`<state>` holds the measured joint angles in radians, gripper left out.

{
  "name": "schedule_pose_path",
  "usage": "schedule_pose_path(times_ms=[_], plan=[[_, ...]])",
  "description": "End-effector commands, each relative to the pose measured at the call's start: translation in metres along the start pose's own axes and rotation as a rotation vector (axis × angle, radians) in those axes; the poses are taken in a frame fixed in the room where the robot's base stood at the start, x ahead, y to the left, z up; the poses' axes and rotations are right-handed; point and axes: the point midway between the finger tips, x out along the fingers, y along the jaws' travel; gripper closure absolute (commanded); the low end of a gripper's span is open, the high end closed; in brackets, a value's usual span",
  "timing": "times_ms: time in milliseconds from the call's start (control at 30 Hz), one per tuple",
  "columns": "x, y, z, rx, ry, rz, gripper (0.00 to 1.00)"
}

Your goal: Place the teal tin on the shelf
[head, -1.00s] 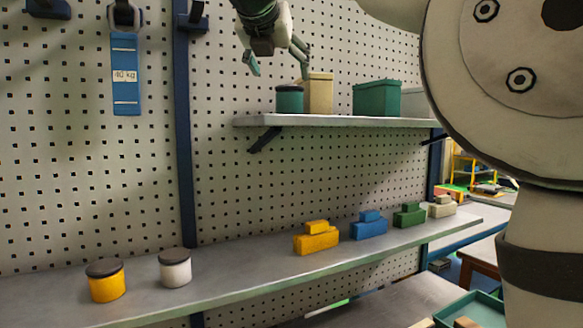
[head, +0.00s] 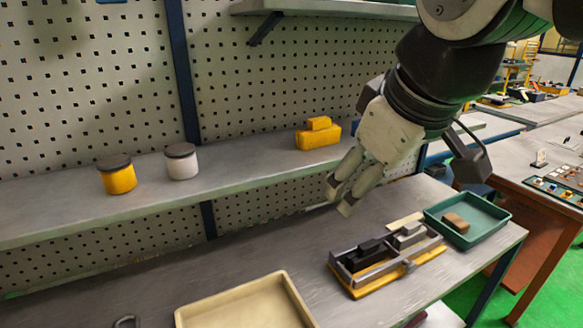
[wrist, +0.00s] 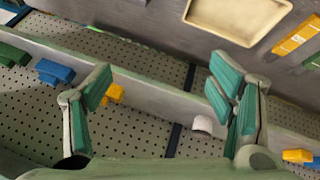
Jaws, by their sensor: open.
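The teal tin is not in either current view. The upper shelf (head: 330,9) shows only its underside and front edge at the top of the head view, so its top is out of frame. My gripper (head: 340,195) is open and empty, pointing down in front of the lower shelf and above the workbench. In the wrist view its two teal-padded fingers (wrist: 160,82) stand wide apart with nothing between them.
The lower shelf (head: 245,165) holds a yellow tin (head: 117,176), a white tin (head: 182,162) and a yellow block (head: 318,136). The workbench (head: 130,285) holds a cream tray (head: 232,291), a yellow-edged fixture (head: 400,275) and a teal tray (head: 507,218) with a brown block.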

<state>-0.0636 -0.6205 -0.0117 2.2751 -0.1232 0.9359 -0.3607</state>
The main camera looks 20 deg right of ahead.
Motion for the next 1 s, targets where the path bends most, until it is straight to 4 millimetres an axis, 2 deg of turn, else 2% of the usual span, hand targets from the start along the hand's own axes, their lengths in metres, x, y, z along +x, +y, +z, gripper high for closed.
schedule_pose_path(times_ms=[33,100,267,900,933,1000], plan=[[0.007,-0.013,0.021,0.117,-0.011,-0.021,0.24],[0.016,-0.028,0.043,0.264,-0.025,-0.046,0.24],[0.027,-0.047,0.067,0.451,-0.045,-0.076,0.24],[0.032,-0.049,0.070,0.475,-0.050,-0.079,0.24],[0.032,-0.049,0.070,0.475,-0.050,-0.079,0.28],[0.032,-0.049,0.070,0.474,-0.050,-0.079,0.44]])
